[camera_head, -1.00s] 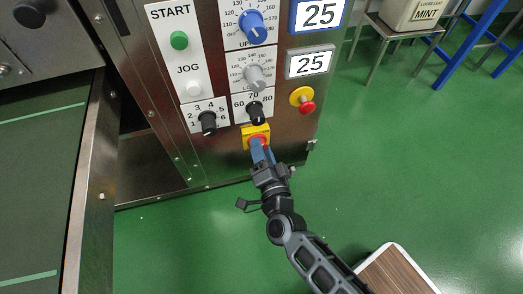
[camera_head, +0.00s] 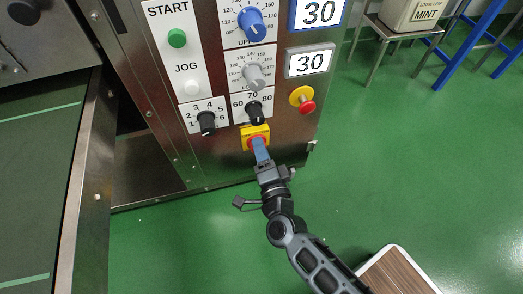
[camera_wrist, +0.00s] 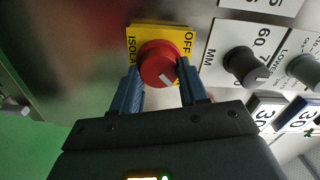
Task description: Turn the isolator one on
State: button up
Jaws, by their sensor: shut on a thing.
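The isolator is a red rotary knob (camera_wrist: 158,64) on a yellow plate (camera_wrist: 146,34) low on the steel control panel. In the wrist view the plate shows "ISOLA" on one side and "OFF" on the other. The white mark on the knob points to the lower right of that picture, at a slant. My gripper (camera_wrist: 160,82) has its two blue fingers on either side of the knob, shut on it. In the head view my gripper (camera_head: 259,146) covers most of the knob, and the yellow plate (camera_head: 247,132) shows around it.
Above the isolator are two black selector knobs, a grey dial (camera_head: 254,76), a blue dial (camera_head: 251,22) and two displays reading 30. A red button on yellow (camera_head: 304,100) is to the right. A wood-topped stool (camera_head: 398,272) stands at lower right.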

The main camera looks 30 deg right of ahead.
jog(key=o, duration=1.1)
jog(key=shift+c, duration=0.2)
jog(key=shift+s, duration=0.15)
jog(key=p+v, duration=0.1)
jog(key=v, duration=0.6)
jog(key=shift+s, duration=0.3)
jog(key=shift+a, duration=0.1)
jog(key=s+d+r+n+g+y, duration=0.1)
jog(key=s+r+n+y, duration=0.2)
jog(key=s+r+n, duration=0.85)
jog(key=s+d+r+n+g+y, duration=0.1)
jog(key=s+r+n+y, duration=0.2)
jog(key=s+r+n, duration=0.8)
jog(key=s+r+m+p, duration=0.3)
jog(key=r+p, duration=2.1)
jog(key=p, duration=0.3)
jog(key=shift+r+m, duration=0.35)
